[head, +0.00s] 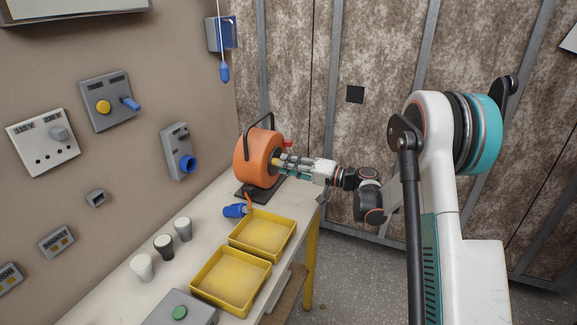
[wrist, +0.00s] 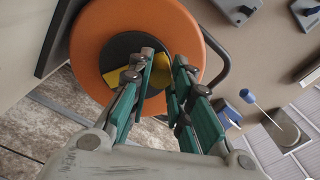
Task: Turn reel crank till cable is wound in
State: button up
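The orange cable reel (head: 252,158) stands on a dark base at the far end of the bench, with a black carrying frame around it. Its round orange face with a dark hub fills the upper middle of the wrist view (wrist: 90,50). A yellow crank part (wrist: 160,76) shows at the hub, partly hidden by my fingers. My gripper (head: 279,162) is at the hub, its fingertips (wrist: 164,68) on either side of the yellow part. I cannot tell whether they press on it. A blue plug (head: 235,210) on a short orange cable lies on the bench beside the reel base.
Two yellow trays (head: 262,236) and several cups (head: 163,246) stand on the bench nearer me. A grey box with a green button (head: 180,312) is at the front. Wall panels with switches and sockets (head: 178,152) line the left. Open floor lies to the right.

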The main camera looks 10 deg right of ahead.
jog(key=shift+o, duration=0.2)
jog(key=v, duration=1.2)
jog(key=shift+w, duration=0.1)
